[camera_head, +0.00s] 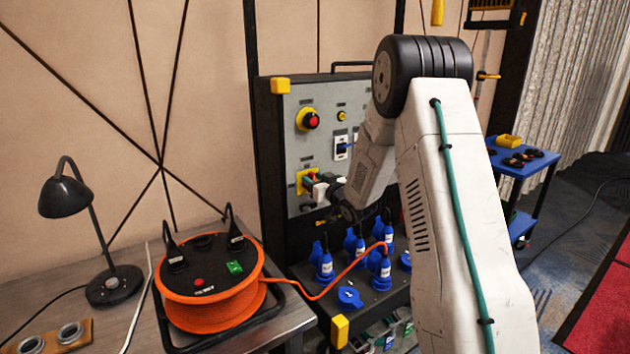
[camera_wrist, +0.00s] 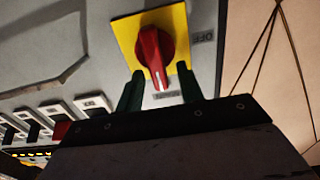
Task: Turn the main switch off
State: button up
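The main switch is a red rotary knob (camera_wrist: 152,55) on a yellow plate (camera_wrist: 124,28) in the wrist view. Its white mark points down in that picture, toward a small label (camera_wrist: 166,97) that I cannot read clearly. A label reading OFF (camera_wrist: 204,37) sits to the right of the plate. My gripper (camera_wrist: 160,82) has two dark green fingers, one on each side of the knob's lower end. They are apart, with gaps visible beside the knob. In the head view, my gripper (camera_head: 312,182) is at the grey panel's lower left, partly hiding the switch's yellow plate (camera_head: 299,183).
The grey panel (camera_head: 310,97) also carries a red button on yellow (camera_head: 310,120). Below are several blue plugs (camera_head: 324,266) and an orange cable. An orange cable reel (camera_head: 212,307) and a black lamp (camera_head: 65,196) stand on the left table. A blue cart (camera_head: 531,170) stands right.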

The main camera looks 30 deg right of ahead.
aim_at(303, 185)
grip_shut()
jog(key=shift+s, duration=0.1)
jog(key=shift+a+f+n, duration=0.1)
jog(key=shift+f+n, duration=0.05)
jog(key=shift+n, duration=0.15)
jog(key=shift+a+f+n, duration=0.35)
jog(key=shift+f+n, duration=0.05)
jog(key=shift+n, duration=2.45)
jog(key=shift+a+f+n, duration=0.4)
jog(key=shift+f+n, duration=0.05)
jog(key=shift+n, duration=2.45)
jog(key=shift+a+f+n, duration=0.35)
jog(key=shift+f+n, duration=0.05)
jog(key=shift+n, duration=2.45)
